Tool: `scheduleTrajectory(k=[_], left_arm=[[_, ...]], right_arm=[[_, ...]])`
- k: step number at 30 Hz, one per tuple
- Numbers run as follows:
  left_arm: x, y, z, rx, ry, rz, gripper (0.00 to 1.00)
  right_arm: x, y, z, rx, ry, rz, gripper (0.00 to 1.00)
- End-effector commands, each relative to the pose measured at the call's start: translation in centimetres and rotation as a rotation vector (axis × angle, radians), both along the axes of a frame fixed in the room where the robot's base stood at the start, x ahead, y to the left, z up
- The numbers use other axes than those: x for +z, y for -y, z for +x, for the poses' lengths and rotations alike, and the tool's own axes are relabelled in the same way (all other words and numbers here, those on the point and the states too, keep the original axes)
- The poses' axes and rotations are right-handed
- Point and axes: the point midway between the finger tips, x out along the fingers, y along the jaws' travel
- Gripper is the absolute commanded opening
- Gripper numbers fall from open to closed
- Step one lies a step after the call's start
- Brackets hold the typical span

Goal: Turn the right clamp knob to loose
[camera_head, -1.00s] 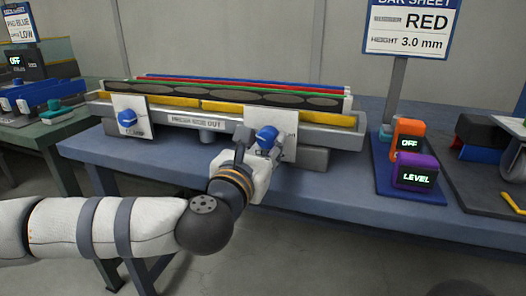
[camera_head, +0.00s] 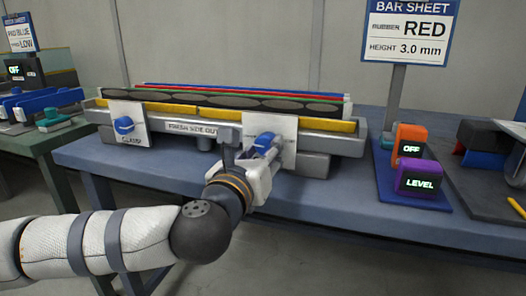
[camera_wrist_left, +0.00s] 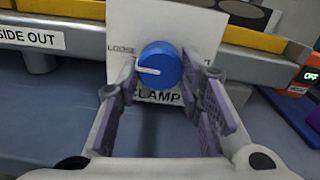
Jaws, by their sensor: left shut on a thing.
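The right clamp knob (camera_head: 266,141) is blue and sits on a white plate (camera_head: 288,128) at the right of the long fixture. In the left wrist view the knob (camera_wrist_left: 160,66) has a white mark pointing left, just below the word LOOSE. The TIGHT label at its right is mostly hidden by a finger. My left gripper (camera_head: 258,154) is shut on the knob, with one purple-padded finger on each side; the left wrist view shows both fingers (camera_wrist_left: 160,92). My right gripper is not in view.
A second blue knob (camera_head: 123,125) is on the fixture's left plate. The fixture (camera_head: 345,142) stands on a blue-grey bench (camera_head: 330,195). To the right are an orange OFF box (camera_head: 408,135), a purple LEVEL box (camera_head: 418,180) and a BAR SHEET sign (camera_head: 410,32). The bench front is clear.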

Motion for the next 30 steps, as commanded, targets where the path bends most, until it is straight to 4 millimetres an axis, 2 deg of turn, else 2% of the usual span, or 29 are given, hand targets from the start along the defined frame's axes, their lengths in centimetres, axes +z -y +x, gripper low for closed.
scheduleTrajectory(k=[3, 4, 6, 14, 17, 20, 27, 30], left_arm=[[0.3, 0.0, 0.0, 0.000, 0.006, -0.001, 0.06], [0.3, 0.0, 0.0, 0.000, 0.006, -0.001, 0.38], [0.3, 0.0, 0.0, 0.000, 0.006, -0.001, 0.54], [0.1, 0.0, 0.0, 0.001, 0.003, 0.000, 0.54], [0.1, -0.2, -0.6, 0.000, 0.002, 0.000, 0.54], [0.1, -0.8, -2.6, -0.003, 0.003, 0.000, 0.54], [0.1, -2.8, -8.7, -0.003, 0.002, -0.001, 0.54], [0.1, -3.4, -10.3, 0.000, 0.003, 0.000, 0.54]], right_arm=[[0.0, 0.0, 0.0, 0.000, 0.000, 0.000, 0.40], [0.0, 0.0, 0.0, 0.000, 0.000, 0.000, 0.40], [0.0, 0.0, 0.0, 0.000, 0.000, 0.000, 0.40], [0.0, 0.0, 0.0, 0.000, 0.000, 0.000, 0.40], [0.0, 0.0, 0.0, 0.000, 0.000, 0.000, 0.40], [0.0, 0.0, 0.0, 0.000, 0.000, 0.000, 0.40], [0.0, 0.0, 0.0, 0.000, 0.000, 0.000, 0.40], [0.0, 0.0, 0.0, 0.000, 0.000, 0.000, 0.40]])
